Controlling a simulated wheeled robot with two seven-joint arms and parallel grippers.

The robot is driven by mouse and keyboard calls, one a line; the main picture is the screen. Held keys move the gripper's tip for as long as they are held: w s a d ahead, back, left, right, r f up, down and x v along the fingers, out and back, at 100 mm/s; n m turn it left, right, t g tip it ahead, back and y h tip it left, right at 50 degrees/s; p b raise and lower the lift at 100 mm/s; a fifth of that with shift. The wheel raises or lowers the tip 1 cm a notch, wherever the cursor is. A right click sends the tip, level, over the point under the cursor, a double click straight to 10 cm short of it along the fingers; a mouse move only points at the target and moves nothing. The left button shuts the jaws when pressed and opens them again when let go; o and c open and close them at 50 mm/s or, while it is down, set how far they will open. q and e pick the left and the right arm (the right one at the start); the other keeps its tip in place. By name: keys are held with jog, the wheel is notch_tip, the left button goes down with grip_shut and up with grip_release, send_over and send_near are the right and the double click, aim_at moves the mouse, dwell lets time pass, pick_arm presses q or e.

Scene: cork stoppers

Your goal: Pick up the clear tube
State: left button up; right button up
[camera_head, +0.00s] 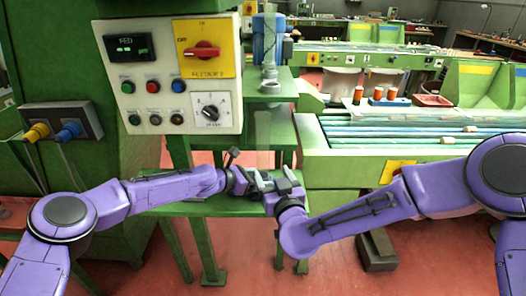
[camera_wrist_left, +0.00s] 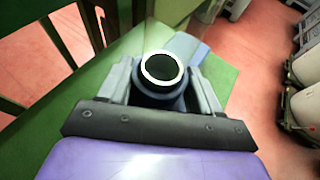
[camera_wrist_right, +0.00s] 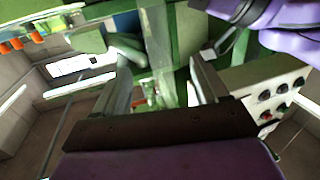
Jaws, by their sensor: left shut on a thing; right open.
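The clear tube (camera_head: 263,137) stands upright and see-through in front of the green machine in the head view. Its lower end meets the area of both grippers, where details are hard to make out. It also shows as a pale strip (camera_wrist_right: 158,50) between the right fingers in the right wrist view; I cannot tell its depth. My left gripper (camera_head: 254,182) is shut on a dark blue round piece (camera_wrist_left: 160,92) with a pale-rimmed opening, seen in the left wrist view; I cannot tell whether it joins the tube. My right gripper (camera_head: 281,184) is open, close beside the left one.
A green shelf (camera_head: 215,206) lies under the grippers. A control panel (camera_head: 172,80) is behind on the left, and a blue motor-like unit (camera_head: 266,45) stands above. A bench with orange spools (camera_head: 378,93) and a red tray (camera_head: 432,101) is at the right.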

aim_at(265, 157)
jog(key=x, duration=1.1)
jog(key=shift+w, duration=0.45)
jog(key=c, duration=1.1)
